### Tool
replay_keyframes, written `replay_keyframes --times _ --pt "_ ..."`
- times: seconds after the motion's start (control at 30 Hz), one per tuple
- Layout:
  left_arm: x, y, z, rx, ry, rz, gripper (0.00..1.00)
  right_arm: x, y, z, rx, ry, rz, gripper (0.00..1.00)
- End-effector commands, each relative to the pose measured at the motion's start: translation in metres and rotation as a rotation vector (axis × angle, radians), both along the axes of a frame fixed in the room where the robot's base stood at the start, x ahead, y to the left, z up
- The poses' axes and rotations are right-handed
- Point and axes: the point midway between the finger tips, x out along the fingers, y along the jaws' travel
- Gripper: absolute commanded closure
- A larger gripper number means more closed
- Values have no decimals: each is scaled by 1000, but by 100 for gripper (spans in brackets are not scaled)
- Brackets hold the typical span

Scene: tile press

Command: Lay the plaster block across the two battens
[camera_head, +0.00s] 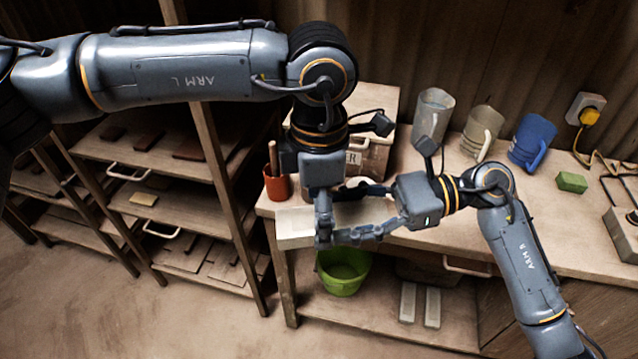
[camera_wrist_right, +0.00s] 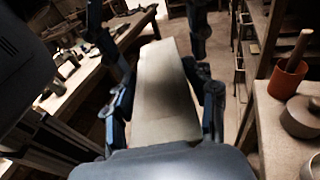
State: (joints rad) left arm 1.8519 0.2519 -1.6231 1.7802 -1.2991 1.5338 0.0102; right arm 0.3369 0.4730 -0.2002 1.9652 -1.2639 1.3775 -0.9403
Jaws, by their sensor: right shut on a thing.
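The plaster block is a long pale bar (camera_head: 294,228) held above the bench's front left corner. My right gripper (camera_head: 345,212) is shut on it from the right; the right wrist view shows the block (camera_wrist_right: 160,95) between its two fingers. My left gripper (camera_head: 323,222) points down at the block, its fingers on either side. In the right wrist view these dark fingers stand apart from the block's far end, with gaps. The two battens, left (camera_head: 408,302) and right (camera_head: 432,307), are pale bars side by side on the lower shelf, apart from each other.
A green bucket (camera_head: 343,272) stands on the lower shelf left of the battens. A red pot (camera_head: 277,186) with a stick, several jugs including a blue one (camera_head: 533,141), and a green sponge (camera_head: 572,183) are on the bench (camera_head: 470,225). A rack of boards (camera_head: 170,205) stands left.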

Motion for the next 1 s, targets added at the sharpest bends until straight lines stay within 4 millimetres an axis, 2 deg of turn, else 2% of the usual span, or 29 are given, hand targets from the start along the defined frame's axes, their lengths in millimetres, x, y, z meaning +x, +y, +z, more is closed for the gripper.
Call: replay_keyframes --times 0.2,0.47,0.8,0.83,0.93,0.97,1.0 --pt "0 0 -14 0 0 -1 20 0 0 1 2 -1 0 88" --pt "0 0 -15 0 0 -1 20 0 0 1 2 -1 0 88" --pt "0 0 -15 0 0 -1 88 0 0 1 2 -1 1 88" --pt "0 0 -14 -1 -1 -1 91 0 0 1 2 -1 1 42" --pt "0 0 -14 -2 -1 -1 92 0 0 1 2 -1 1 21" --pt "0 0 -14 -1 -1 -1 92 0 0 1 2 -1 1 17" --pt "0 0 -14 -1 -1 -1 92 0 0 1 1 -1 1 17"
